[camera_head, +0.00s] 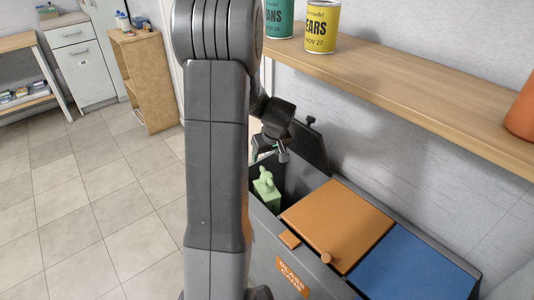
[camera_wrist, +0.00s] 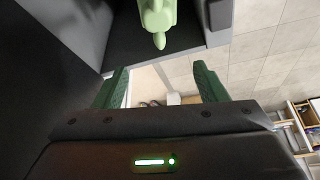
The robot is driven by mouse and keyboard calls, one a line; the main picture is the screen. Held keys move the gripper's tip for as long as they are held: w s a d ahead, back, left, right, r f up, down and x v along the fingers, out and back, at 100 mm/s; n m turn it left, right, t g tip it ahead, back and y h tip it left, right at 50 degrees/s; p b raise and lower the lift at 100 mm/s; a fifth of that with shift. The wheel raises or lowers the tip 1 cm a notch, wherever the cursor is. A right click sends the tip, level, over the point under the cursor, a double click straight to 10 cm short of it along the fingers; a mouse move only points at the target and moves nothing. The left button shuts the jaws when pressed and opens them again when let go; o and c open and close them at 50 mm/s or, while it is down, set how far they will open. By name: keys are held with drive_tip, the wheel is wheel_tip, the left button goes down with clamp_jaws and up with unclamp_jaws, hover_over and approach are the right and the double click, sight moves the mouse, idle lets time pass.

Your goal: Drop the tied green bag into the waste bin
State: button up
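The tied green bag (camera_head: 266,190) is pale green with a narrow knotted top. In the head view it is in the open, dark left compartment of the grey waste bin (camera_head: 262,228), its lower part hidden by the front wall. It also shows at the top of the wrist view (camera_wrist: 157,17), against the dark interior. My gripper (camera_head: 271,153) is above and behind the bag in the head view, near the raised dark lid (camera_head: 308,146). In the wrist view its green-padded fingers (camera_wrist: 160,72) are apart with nothing between them. The bag is beyond the fingertips, clear of them.
The bin's orange lid (camera_head: 338,222) and blue lid (camera_head: 412,267) are shut. A wooden shelf (camera_head: 405,88) runs above the bin along the wall, with a yellow can (camera_head: 322,27) and a green can (camera_head: 279,18) on it. Tiled floor (camera_head: 95,205) at left is clear.

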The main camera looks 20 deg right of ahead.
drive_tip(key=v, duration=0.7)
drive_tip(key=shift+r+p, duration=0.25)
drive_tip(key=shift+p, duration=0.15)
drive_tip(key=shift+s, duration=0.1)
drive_tip(key=x, duration=0.7)
wheel_tip(320, 180, up, 5)
drive_tip(key=p, duration=0.4)
drive_tip(key=shift+f, duration=0.2)
